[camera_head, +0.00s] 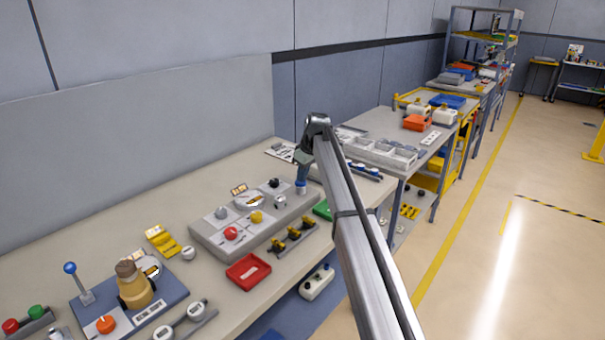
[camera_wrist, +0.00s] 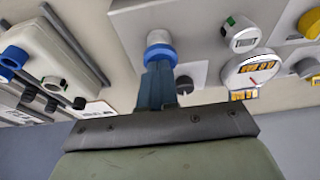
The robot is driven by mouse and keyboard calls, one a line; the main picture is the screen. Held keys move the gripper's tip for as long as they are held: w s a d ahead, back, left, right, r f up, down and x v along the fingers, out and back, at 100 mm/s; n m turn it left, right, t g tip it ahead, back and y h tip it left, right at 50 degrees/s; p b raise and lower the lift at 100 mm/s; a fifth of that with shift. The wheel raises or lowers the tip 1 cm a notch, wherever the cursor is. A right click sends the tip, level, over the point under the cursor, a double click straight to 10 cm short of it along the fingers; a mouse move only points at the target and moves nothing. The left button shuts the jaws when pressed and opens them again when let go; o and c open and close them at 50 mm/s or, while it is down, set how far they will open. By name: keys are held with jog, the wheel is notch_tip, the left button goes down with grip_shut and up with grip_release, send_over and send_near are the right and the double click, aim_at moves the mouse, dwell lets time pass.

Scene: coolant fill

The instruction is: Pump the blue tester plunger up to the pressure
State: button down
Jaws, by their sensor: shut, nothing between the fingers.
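The tester is a grey block (camera_head: 210,237) on the bench, with knobs and a dial on top. Its blue plunger (camera_head: 301,190) stands at the far right end. In the wrist view the plunger (camera_wrist: 160,52) shows as a blue ring with a pale part. My gripper (camera_head: 303,176) is shut with its fingertips (camera_wrist: 158,70) right at the plunger, pointing down at it. Nothing shows between the fingers. I cannot tell whether they press on it. The round white gauge (camera_wrist: 252,72) has a red needle; its reading is too small to tell.
A red tray (camera_head: 248,271) and a rack of yellow-and-black fittings (camera_head: 293,240) lie in front of the tester. Red (camera_head: 231,233) and yellow (camera_head: 256,217) knobs stand on the block. A grey wall panel (camera_head: 140,130) rises behind. My arm crosses the bench's right side.

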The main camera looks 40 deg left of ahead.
jog(key=shift+r, duration=0.35)
jog(key=a+v, duration=0.1)
jog(key=v, duration=1.2)
jog(key=shift+r, duration=0.25)
dwell(1.1)
